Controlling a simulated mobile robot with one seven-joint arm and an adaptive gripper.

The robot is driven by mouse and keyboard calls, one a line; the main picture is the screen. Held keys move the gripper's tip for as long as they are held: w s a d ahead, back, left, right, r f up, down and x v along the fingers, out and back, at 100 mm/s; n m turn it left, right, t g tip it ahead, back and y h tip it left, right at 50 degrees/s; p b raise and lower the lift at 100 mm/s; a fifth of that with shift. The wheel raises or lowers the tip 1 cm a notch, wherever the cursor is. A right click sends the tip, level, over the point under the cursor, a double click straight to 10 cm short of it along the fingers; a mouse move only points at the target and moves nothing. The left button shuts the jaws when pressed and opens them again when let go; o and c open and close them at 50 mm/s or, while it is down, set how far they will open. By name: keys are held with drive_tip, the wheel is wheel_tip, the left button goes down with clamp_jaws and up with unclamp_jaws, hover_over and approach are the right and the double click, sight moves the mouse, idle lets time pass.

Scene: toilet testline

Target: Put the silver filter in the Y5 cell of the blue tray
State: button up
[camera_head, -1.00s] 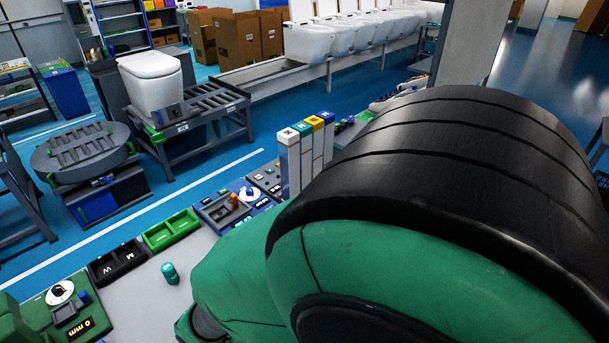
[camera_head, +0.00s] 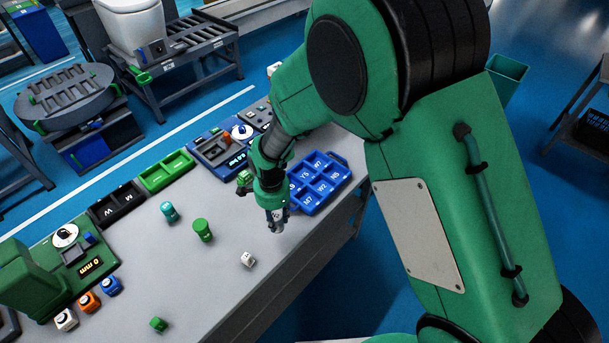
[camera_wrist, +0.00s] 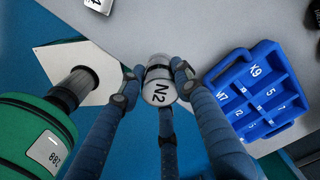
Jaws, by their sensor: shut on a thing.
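My gripper (camera_head: 273,210) is pointed down above the grey table, just left of the blue tray in the head view. In the wrist view my gripper (camera_wrist: 158,78) is shut on a small silver cylinder (camera_wrist: 158,92) marked N2, which looks like the silver filter. The silver filter (camera_head: 276,227) also shows below the fingers in the head view. The blue tray (camera_head: 331,198) has several lettered cells, and one near its left side seems to read Y5. The blue tray (camera_wrist: 262,52) lies to the right in the wrist view, apart from the filter. Its cells look empty.
A black tray (camera_head: 117,205) and a green tray (camera_head: 167,172) line the far edge. The table's near edge runs below the blue tray.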

drive_tip(key=w+d+m, duration=0.1)
drive_tip(key=w+d, duration=0.2)
drive_tip(key=d, duration=0.1)
drive_tip(key=w+d+m, duration=0.2)
drive_tip(key=w+d, duration=0.2)
drive_tip(key=d, duration=0.1)
drive_tip(key=w+d+m, duration=0.2)
drive_tip(key=w+d, duration=0.2)
drive_tip(key=shift+w+d+f+p, duration=0.15)
drive_tip(key=shift+w+d+p, duration=0.05)
drive_tip(key=shift+d+p, duration=0.2)
drive_tip(key=b, duration=0.2)
approach(304, 175)
drive_tip(key=shift+d, duration=0.1)
drive_tip(key=shift+f, duration=1.75)
drive_tip(key=shift+f, duration=0.1)
drive_tip(key=o, duration=1.2)
